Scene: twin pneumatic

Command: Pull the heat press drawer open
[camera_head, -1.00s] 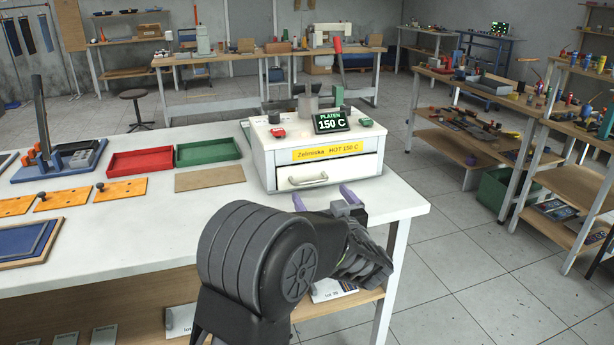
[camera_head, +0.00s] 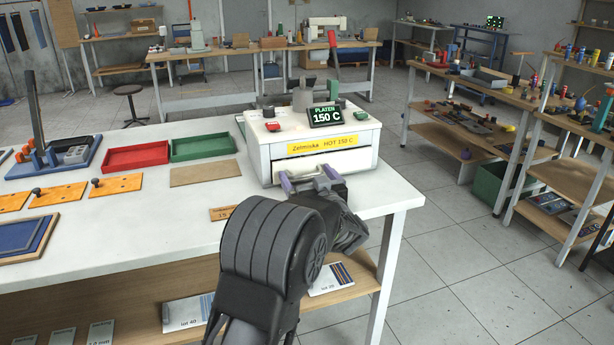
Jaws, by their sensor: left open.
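The heat press (camera_head: 318,140) is a white box on the right end of the white table, with a lit display reading 150 C and a yellow label. The light drawer handle (camera_head: 300,181) is partly hidden by my left gripper (camera_head: 307,178). The gripper is open, with its purple fingers at the handle, one near its left end and one to its right. I cannot tell whether they touch it. My right gripper is not in view.
A red tray (camera_head: 150,159), a green tray (camera_head: 204,148) and a brown board (camera_head: 205,174) lie left of the press. Orange plates with knobs (camera_head: 117,185) lie further left. The table's right edge is close to the press.

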